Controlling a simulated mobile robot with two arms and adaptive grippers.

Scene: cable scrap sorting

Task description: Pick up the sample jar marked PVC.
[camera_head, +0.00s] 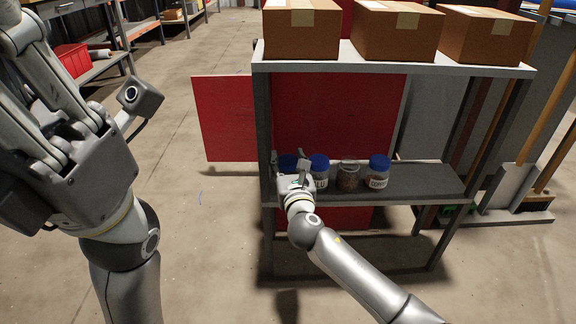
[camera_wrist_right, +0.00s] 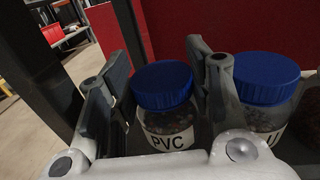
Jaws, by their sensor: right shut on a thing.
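The PVC jar (camera_wrist_right: 164,98) has a blue lid and a white label reading PVC. In the wrist view it stands between the two fingers of my right gripper (camera_wrist_right: 158,88), which is shut on it. In the head view my right gripper (camera_head: 291,168) is at the left end of the lower shelf and hides most of the jar; part of its blue lid (camera_head: 286,161) shows. My left gripper (camera_head: 50,50) is large and close at the upper left, pointing up, with its fingertips cut off by the frame.
A second blue-lidded jar (camera_head: 320,166) stands close to the right of the gripper. A jar of brownish pieces (camera_head: 348,176) and another blue-lidded jar (camera_head: 379,171) follow along the shelf (camera_head: 425,184). The upper shelf (camera_head: 400,65) with boxes (camera_head: 302,30) is overhead.

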